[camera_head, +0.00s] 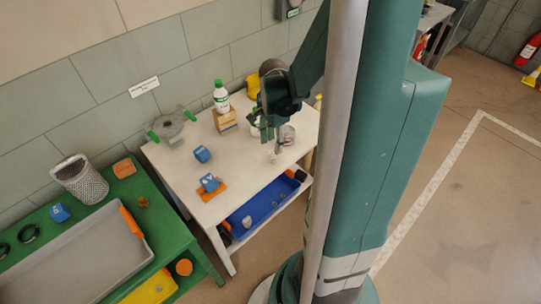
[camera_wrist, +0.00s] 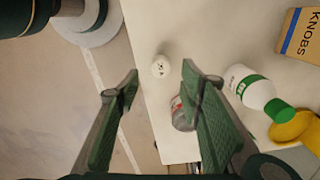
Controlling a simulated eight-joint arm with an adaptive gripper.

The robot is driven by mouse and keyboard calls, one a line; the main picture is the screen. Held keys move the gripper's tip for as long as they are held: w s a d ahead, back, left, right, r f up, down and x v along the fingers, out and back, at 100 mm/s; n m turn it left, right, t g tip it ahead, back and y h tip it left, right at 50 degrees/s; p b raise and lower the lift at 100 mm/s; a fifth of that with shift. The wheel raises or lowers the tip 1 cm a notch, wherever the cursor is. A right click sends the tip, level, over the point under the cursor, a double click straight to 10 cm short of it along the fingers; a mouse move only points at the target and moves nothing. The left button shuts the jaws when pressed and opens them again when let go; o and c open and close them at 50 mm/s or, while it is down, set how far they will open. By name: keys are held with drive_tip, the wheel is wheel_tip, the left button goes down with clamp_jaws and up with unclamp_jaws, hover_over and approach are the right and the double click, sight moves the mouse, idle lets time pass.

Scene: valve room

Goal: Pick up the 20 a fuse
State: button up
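A small white round piece (camera_wrist: 160,67) with dark marks on its top stands on the white table (camera_wrist: 215,25), near the table edge. The marks are too small to read, so I cannot tell whether it is the 20 A fuse. It also shows in the head view (camera_head: 272,158), below my gripper (camera_head: 271,145). In the wrist view my gripper (camera_wrist: 160,76) is open, its two green fingers wide apart, with the white piece showing between the fingertips. Nothing is held.
A glass jar (camera_wrist: 183,116) stands close by the right finger. A white-green bottle (camera_wrist: 248,85), a KNOBS box (camera_wrist: 301,33) and a yellow object (camera_wrist: 294,128) are further right.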

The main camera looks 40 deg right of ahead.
sight(273, 152)
idle(0.3)
drive_tip(key=shift+f+b, duration=0.35)
drive_tip(key=shift+f, duration=0.9)
drive_tip(key=shift+f, duration=0.1)
drive_tip(key=shift+f+b, duration=1)
drive_tip(key=shift+f, duration=1.55)
drive_tip(key=shift+c, duration=0.2)
drive_tip(key=c, duration=1)
